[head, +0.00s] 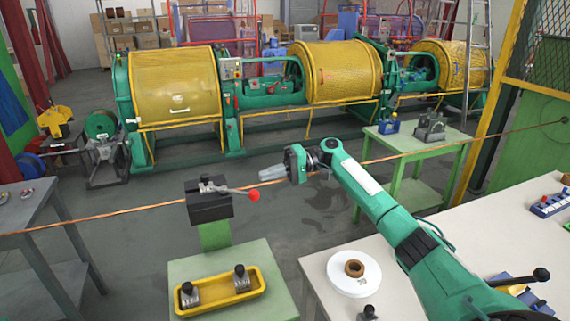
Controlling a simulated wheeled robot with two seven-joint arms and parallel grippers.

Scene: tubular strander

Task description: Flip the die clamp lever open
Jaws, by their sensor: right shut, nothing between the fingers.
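The die clamp is a black block (210,208) on a green post, left of centre in the head view, with the copper wire running past it. Its lever (228,190) lies nearly flat across the top and points right, ending in a red knob (254,195). My right gripper (263,174) is shut and empty. Its pale fingertips point left and appear slightly above and right of the red knob, apart from it in the picture. The exact depth gap is hard to tell. My left gripper is not in view.
A yellow tray (214,306) with two metal pieces sits on the green table below the clamp. A white table (480,245) at right holds a white spool (354,274). The copper wire (440,148) crosses the scene. Yellow-drummed strander (175,85) stands behind.

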